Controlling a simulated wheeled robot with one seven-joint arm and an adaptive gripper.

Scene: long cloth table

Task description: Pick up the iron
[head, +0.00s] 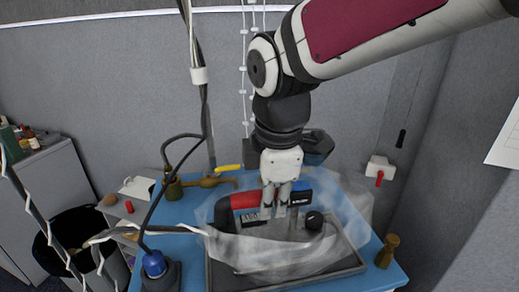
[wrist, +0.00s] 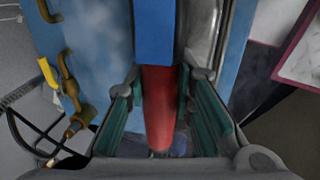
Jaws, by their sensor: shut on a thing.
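The iron (head: 246,201) appears to be the red and blue handled thing at the middle of the blue table, over a dark-rimmed tray. Its lower part is hard to make out through a translucent, blurry patch. My gripper (head: 275,212) points down at it from above. In the wrist view the iron's red handle section (wrist: 158,105) lies between the two teal-padded fingers of my gripper (wrist: 160,88), with a blue section beyond. My gripper is shut on the handle. I cannot tell whether the iron is clear of the tray.
The dark-rimmed tray (head: 350,266) fills the table's front middle. A brass valve with a yellow lever (head: 228,167) stands at the back left. A blue-topped object (head: 154,264) with a black hose is at front left. A small brass piece (head: 387,251) stands near the right edge.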

